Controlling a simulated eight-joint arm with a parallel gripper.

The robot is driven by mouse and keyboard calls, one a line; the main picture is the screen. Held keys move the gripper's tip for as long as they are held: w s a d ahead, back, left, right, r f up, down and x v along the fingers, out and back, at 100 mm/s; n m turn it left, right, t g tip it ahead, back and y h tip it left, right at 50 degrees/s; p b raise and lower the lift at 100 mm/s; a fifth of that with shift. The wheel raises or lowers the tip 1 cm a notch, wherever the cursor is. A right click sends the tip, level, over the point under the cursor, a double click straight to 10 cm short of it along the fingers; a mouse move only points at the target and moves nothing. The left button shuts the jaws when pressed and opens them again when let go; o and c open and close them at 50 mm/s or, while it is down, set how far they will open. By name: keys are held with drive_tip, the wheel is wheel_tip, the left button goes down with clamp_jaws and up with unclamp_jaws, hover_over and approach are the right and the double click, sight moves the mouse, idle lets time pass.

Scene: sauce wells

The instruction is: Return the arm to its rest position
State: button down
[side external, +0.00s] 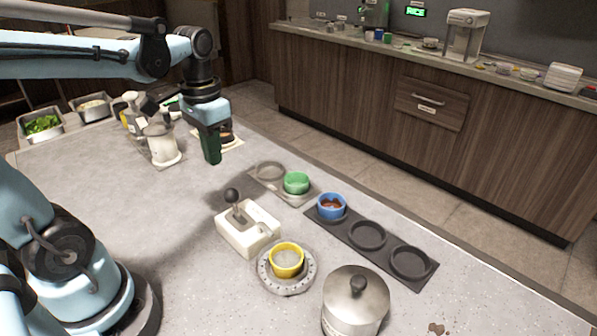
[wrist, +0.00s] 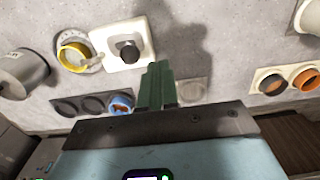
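My gripper (side external: 211,158) hangs above the counter at upper centre, fingers pointing down, left of the green cup and clear of it. In the wrist view its green fingers (wrist: 158,68) are together with nothing seen between them. A green cup (side external: 296,183) sits in the right well of a grey two-well tray; the left well is empty. A blue cup (side external: 331,206) with red-brown contents sits in the first well of a dark three-well tray (side external: 391,250); the other two wells are empty. A yellow cup (side external: 287,259) stands on a round grey dial base (side external: 264,279).
A white box with a black-knobbed lever (side external: 247,230) and a lidded metal pot (side external: 355,300) stand on the counter. A white dispenser (side external: 162,143) and food pans (side external: 40,124) are at the left. The counter's left middle is clear. A back counter holds appliances.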

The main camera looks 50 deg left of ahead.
drive_tip(key=d+f+t, duration=0.1)
drive_tip(key=d+t, duration=0.6)
drive_tip(key=d, duration=0.1)
drive_tip(key=shift+w, duration=0.45)
idle(1.0)
